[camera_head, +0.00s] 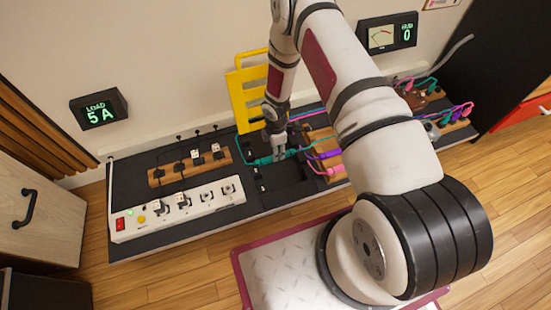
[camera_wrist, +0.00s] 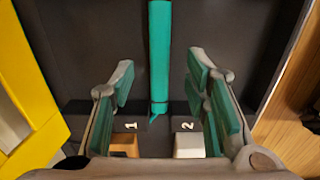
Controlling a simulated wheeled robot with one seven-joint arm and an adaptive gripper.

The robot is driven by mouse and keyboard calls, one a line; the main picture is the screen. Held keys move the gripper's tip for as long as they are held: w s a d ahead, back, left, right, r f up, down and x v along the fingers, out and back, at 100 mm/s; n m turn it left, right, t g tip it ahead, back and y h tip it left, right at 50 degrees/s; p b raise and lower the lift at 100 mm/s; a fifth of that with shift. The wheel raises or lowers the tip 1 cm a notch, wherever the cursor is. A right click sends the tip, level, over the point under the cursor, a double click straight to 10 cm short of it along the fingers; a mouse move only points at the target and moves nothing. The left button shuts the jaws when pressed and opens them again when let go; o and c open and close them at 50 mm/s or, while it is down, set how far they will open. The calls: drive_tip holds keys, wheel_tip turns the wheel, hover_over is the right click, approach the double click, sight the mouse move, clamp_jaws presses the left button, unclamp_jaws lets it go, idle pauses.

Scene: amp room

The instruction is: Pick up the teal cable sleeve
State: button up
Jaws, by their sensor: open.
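The teal cable sleeve (camera_wrist: 160,50) is a straight teal tube running down the middle of the wrist view, over a dark surface. It also shows in the head view (camera_head: 264,160), low on the dark bench and partly hidden by my gripper. My gripper (camera_wrist: 160,84) is open, its teal-padded fingers on either side of the sleeve's lower end. A gap shows on both sides, and no contact is visible. In the head view my gripper (camera_head: 276,146) points down at the sleeve. I cannot tell the height between them.
Spots labelled 1 and 2 (camera_wrist: 187,126) lie below the sleeve. A yellow frame (camera_head: 246,95) stands behind my gripper. Purple and pink connectors (camera_head: 328,155) lie close on the right. A white power strip (camera_head: 178,208) and wooden socket block (camera_head: 190,166) lie to the left.

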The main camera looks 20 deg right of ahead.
wheel_tip(320, 180, down, 5)
drive_tip(key=shift+r+b, duration=0.2)
drive_tip(key=shift+b, duration=0.95)
drive_tip(key=shift+r, duration=0.1)
drive_tip(key=shift+c, duration=0.6)
clamp_jaws()
